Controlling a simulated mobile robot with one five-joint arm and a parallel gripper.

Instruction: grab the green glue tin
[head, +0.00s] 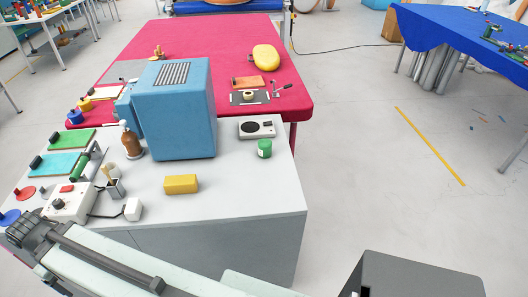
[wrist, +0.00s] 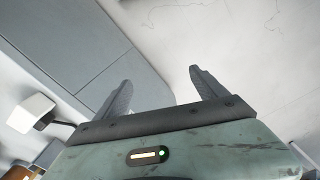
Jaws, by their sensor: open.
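The green glue tin (head: 264,148) is a small green can with a pale label. It stands upright on the grey-white worktop (head: 240,195) near its right edge in the head view, just below a white device with a dark round part. It does not show in the wrist view. My gripper (wrist: 160,82) is open and empty in the wrist view, its two dark fingers apart beside the grey side of a cabinet. In the head view my arm crosses the lower left; my fingertips cannot be made out there.
A big blue box-shaped machine (head: 175,110) stands left of the tin. A yellow block (head: 181,184), brown bottle (head: 131,142) and white adapter (head: 133,209) are also on the worktop. A red table (head: 290,95) adjoins behind. Open floor (head: 380,180) lies to the right.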

